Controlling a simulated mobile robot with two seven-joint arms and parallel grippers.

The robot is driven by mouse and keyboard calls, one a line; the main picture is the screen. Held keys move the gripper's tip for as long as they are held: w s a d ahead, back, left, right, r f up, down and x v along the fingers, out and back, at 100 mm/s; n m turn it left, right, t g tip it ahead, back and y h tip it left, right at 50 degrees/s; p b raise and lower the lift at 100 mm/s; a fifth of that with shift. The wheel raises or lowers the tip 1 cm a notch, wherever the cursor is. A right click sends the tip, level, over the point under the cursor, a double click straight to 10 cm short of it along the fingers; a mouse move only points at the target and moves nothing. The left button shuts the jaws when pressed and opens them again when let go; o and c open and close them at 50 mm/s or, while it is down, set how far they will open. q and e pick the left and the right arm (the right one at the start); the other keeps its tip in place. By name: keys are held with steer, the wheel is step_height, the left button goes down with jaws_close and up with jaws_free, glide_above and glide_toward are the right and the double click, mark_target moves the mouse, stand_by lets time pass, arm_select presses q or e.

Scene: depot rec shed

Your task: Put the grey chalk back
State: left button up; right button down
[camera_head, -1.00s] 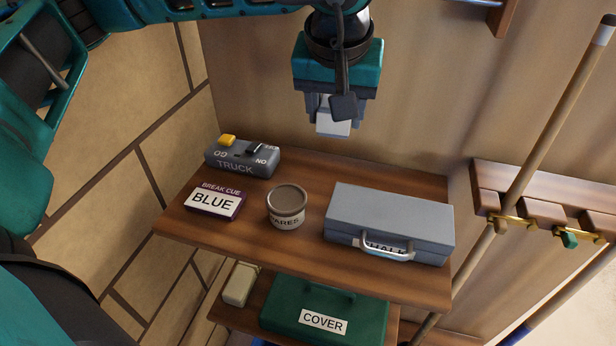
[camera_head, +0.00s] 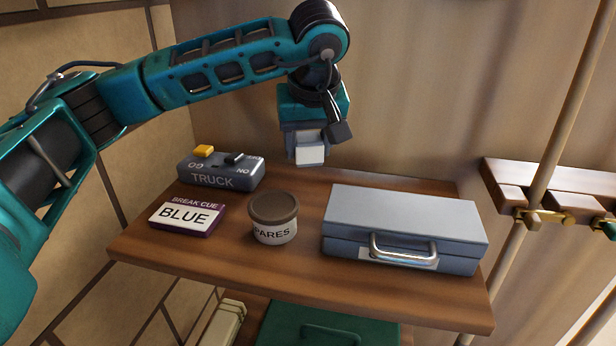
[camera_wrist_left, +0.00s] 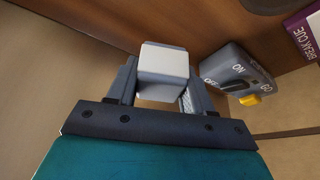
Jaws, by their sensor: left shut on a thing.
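My left gripper (camera_head: 308,148) is shut on a pale grey block, the grey chalk (camera_head: 310,156). It holds the chalk in the air over the back of the wooden shelf, behind and above the round tin and left of the case. In the left wrist view the chalk (camera_wrist_left: 163,62) sits between the two fingers. A grey-blue case (camera_head: 405,213) with a metal handle lies shut at the right of the shelf. Its front label is mostly hidden behind the handle. My right gripper is not in view.
On the wooden shelf (camera_head: 230,265) stand a TRUCK switch box (camera_head: 220,172), a BREAK CUE BLUE box (camera_head: 187,215) and a brown-lidded tin (camera_head: 273,218) labelled "PARES". A green box (camera_head: 325,325) is below. A cue rack (camera_head: 505,190) hangs at right.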

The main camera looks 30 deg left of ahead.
mark_target(309, 164)
arm_select(q)
steer(key=shift+f+b, duration=0.4)
steer(key=shift+f, duration=2.2)
steer(key=shift+f, duration=0.2)
steer(key=o, duration=0.9)
steer(key=shift+r, duration=0.1)
steer(key=shift+r, duration=0.2)
steer(key=p+v, duration=0.2)
steer(key=v, duration=1)
steer(key=shift+f, duration=0.1)
